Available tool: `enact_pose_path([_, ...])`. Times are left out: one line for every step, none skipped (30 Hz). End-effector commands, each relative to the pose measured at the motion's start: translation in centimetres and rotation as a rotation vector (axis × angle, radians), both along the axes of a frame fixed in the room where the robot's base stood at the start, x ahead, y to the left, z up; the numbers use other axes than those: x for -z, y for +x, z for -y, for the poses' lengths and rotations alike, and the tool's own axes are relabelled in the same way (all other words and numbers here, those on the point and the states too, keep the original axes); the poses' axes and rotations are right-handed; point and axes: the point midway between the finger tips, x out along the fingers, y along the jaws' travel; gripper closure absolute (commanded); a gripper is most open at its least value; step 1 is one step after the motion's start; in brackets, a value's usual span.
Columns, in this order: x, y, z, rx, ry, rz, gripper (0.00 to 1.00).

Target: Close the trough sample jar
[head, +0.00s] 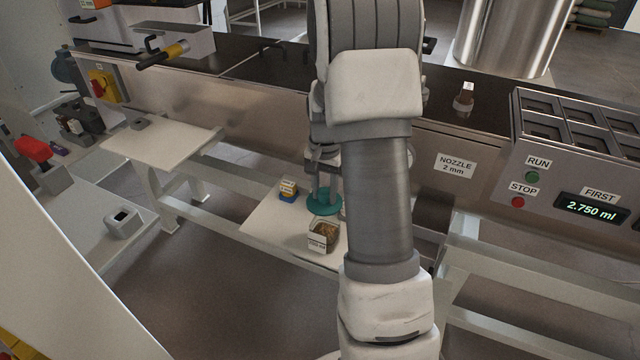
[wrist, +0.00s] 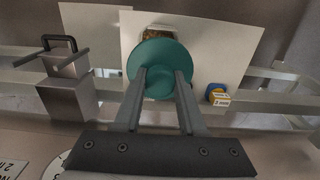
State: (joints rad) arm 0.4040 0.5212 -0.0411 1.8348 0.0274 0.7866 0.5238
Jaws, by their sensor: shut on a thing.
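The sample jar (head: 323,237) is a clear, squarish jar with brown contents and a white label. It stands on a low white shelf (head: 270,222), and its top looks uncovered. A round teal lid (head: 323,204) is in my gripper (head: 322,188), just behind the jar in the head view. In the wrist view my gripper (wrist: 162,82) is shut on the lid (wrist: 160,62). The lid hides most of the jar (wrist: 158,34), whose far edge shows above it. The lid looks apart from the jar; its height over the shelf is hard to tell.
A small blue and yellow block (head: 288,190) sits on the shelf left of the lid. A metal trough wall (head: 240,115) runs behind. A small bottle (head: 464,98) stands on the dark top. A control panel with RUN and STOP buttons (head: 533,176) is at right.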

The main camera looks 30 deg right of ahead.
Motion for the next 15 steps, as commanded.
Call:
enact_pose_path([-0.18, -0.41, -0.13, 0.001, 0.0, 0.001, 1.0])
enact_pose_path([-0.2, -0.57, -0.16, 0.001, 0.0, 0.001, 1.0])
enact_pose_path([-0.22, -0.72, -0.21, 0.002, 0.0, 0.001, 1.0])
enact_pose_path([-0.22, -0.8, -0.23, 0.002, 0.0, 0.001, 1.0])
enact_pose_path([-0.22, -0.87, -0.25, 0.002, 0.001, 0.001, 1.0])
enact_pose_path([-0.21, -0.9, -0.27, 0.002, 0.001, 0.001, 1.0])
enact_pose_path([-0.21, -0.91, -0.26, 0.003, 0.001, 0.001, 1.0])
enact_pose_path([-0.2, -0.89, -0.26, 0.003, 0.001, 0.001, 1.0])
enact_pose_path([-0.2, -0.88, -0.26, 0.003, 0.001, 0.001, 1.0])
enact_pose_path([-0.2, -0.88, -0.26, 0.003, 0.001, 0.001, 1.0])
enact_pose_path([-0.21, -0.87, -0.25, 0.003, 0.001, 0.001, 1.0])
enact_pose_path([-0.21, -0.87, -0.25, 0.003, 0.001, 0.001, 1.0])
enact_pose_path([-0.21, -0.87, -0.25, 0.003, 0.001, 0.001, 1.0])
enact_pose_path([-0.22, -0.87, -0.25, 0.003, 0.001, 0.001, 1.0])
enact_pose_path([-0.23, -0.86, -0.26, 0.003, 0.001, 0.001, 1.0])
